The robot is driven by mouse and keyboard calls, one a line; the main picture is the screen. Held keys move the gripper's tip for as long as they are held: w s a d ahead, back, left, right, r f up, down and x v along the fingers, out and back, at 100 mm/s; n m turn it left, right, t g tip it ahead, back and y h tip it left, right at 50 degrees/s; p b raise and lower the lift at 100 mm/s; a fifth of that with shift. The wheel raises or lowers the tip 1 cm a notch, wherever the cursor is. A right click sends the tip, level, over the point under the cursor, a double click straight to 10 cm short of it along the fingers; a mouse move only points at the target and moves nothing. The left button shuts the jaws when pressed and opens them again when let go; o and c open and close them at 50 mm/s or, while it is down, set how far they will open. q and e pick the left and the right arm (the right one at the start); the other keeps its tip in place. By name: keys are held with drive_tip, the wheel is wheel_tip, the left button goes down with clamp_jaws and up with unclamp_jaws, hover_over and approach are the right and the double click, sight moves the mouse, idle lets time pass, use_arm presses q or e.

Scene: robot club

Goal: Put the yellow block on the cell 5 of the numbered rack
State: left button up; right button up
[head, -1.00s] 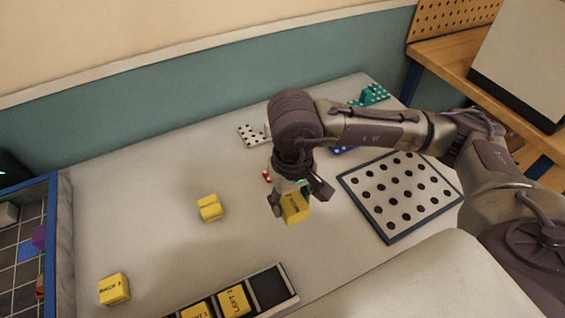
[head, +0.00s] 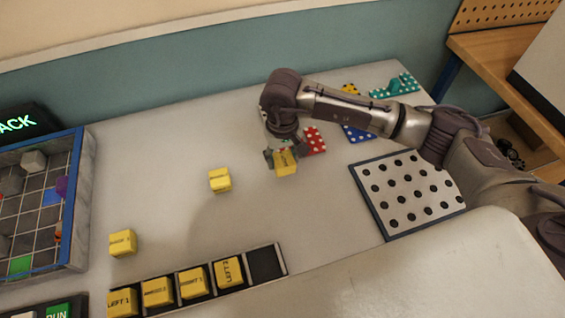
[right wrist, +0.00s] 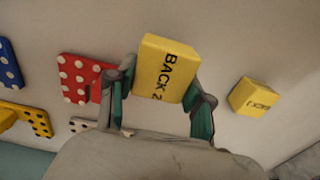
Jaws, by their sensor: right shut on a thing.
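A yellow block (head: 286,163) is held by my right gripper (head: 283,152), above the table. In the right wrist view the same block (right wrist: 166,70) reads "BACK 2" and sits between the two fingers. The numbered rack (head: 283,268) is a black strip at the bottom of the head view. Several yellow blocks fill its cells, and the cell at its right end (head: 265,264) is empty. The cell numbers cannot be read. My right gripper is well beyond the rack, on its far side. My left gripper is not in view.
Two loose yellow blocks (head: 220,180) (head: 122,243) stand on the table left of the gripper. A white board with black holes (head: 405,190) lies at right. Red (head: 314,140), blue and teal dotted pieces lie behind. A bordered grid tray (head: 76,200) stands at left.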

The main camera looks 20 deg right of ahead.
sight(282, 165)
wheel_tip(282, 165, down, 3)
drive_tip(key=shift+s+f+p, duration=0.1)
drive_tip(key=shift+p, duration=0.4)
drive_tip(key=shift+f, duration=0.35)
drive_tip(key=shift+f, duration=0.2)
drive_tip(key=o, duration=1.2)
